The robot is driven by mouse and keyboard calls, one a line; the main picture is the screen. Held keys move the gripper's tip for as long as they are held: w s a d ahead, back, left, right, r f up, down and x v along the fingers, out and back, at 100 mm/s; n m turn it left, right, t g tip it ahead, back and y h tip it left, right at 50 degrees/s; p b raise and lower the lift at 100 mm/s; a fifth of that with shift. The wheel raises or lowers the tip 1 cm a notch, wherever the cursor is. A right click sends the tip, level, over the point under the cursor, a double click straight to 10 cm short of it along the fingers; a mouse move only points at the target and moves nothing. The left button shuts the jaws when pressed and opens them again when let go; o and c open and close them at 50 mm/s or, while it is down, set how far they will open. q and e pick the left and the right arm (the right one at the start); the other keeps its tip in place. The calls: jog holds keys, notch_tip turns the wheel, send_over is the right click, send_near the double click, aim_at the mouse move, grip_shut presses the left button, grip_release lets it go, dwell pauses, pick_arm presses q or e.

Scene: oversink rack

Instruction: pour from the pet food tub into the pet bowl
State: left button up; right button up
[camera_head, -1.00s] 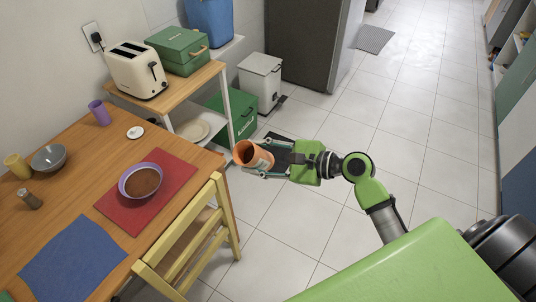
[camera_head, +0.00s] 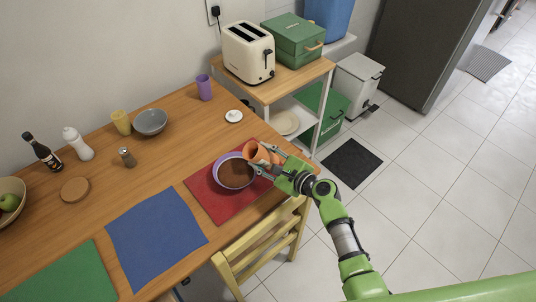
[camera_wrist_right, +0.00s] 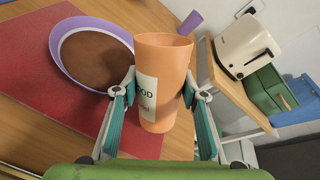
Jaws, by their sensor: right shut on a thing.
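The purple pet bowl (camera_head: 222,183) stands on the red placemat (camera_head: 205,197) and holds brown contents. It also shows in the right wrist view (camera_wrist_right: 58,50), left of the tub. My right gripper (camera_head: 268,163) is shut on the orange pet food tub (camera_head: 256,151), with a finger on either side. My left gripper is not in view.
A purple cup (camera_head: 204,88), a white lid-like disc (camera_head: 234,116) and a grey bowl (camera_head: 150,122) stand behind on the table. A yellow chair (camera_head: 262,247) is at the near edge. The toaster (camera_head: 248,52) stands on a shelf beyond.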

aim_at(258, 162)
jog(key=shift+w+a+f, duration=0.1)
jog(key=shift+f, duration=0.2)
jog(key=shift+b, duration=0.3)
jog(key=a+m+y+b, duration=0.1)
jog(key=b, duration=0.1)
jog(key=shift+f+b, duration=0.35)
jog(key=m+b, duration=0.1)
jog(key=m+y+b, duration=0.1)
jog(key=a+m+t+b, duration=0.1)
jog(key=shift+s+a+r+y, duration=0.1)
jog(key=shift+s+r+y, duration=0.2)
jog(key=shift+y, duration=0.1)
jog(key=shift+a+r+m+t+b, duration=0.35)
jog(key=shift+m+b, duration=0.4)
jog(key=shift+m, duration=0.15)
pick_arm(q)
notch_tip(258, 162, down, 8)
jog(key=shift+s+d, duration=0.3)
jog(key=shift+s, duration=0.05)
pick_arm(e)
jog(key=shift+r+y, duration=0.1)
jog(key=shift+y, duration=0.3)
